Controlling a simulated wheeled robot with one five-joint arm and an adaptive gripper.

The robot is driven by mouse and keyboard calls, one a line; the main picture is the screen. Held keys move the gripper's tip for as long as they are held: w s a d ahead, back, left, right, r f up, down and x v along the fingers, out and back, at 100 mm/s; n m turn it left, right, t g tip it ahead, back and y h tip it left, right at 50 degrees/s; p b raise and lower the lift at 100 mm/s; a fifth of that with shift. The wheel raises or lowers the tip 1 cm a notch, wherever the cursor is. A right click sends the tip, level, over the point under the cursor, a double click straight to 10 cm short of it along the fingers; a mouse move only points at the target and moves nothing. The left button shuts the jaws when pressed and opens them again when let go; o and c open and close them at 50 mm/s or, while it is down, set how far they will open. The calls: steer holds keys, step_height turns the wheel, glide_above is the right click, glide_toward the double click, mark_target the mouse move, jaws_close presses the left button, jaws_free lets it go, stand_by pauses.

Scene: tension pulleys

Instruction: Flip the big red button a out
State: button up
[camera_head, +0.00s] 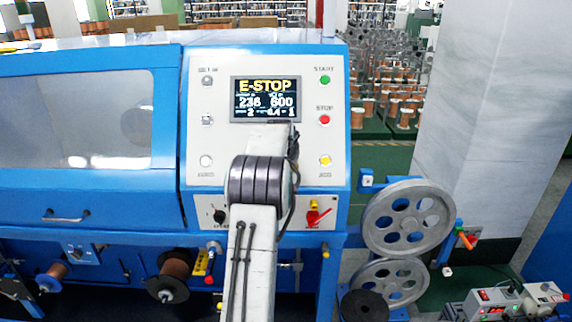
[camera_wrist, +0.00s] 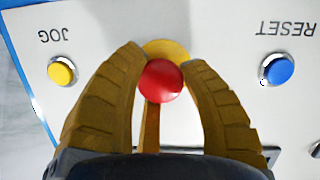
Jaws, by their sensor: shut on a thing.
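The big red button (camera_wrist: 159,81) is a round red dome on a yellow disc (camera_wrist: 165,48) on the white panel, in the wrist view. My gripper (camera_wrist: 163,58) has its two brown fingers around the button, one on each side, and is shut on it. The fingertips are close to the panel face. In the head view my arm hides the button and my gripper. The screen (camera_head: 266,99) above my arm reads E-STOP.
On the panel are a green START button (camera_head: 325,80), a red STOP button (camera_head: 324,119) and a yellow JOG button (camera_head: 326,160). The wrist view shows a blue RESET button (camera_wrist: 278,69). A red switch handle (camera_head: 317,218) sits lower right; large pulley wheels (camera_head: 386,238) stand farther right.

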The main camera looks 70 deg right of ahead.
steer(key=shift+a+r, duration=0.2)
steer(key=shift+a, duration=0.1)
steer(key=shift+d, duration=0.1)
steer(key=o, duration=1.3)
steer(key=shift+c, duration=0.2)
steer(key=v, duration=1.2)
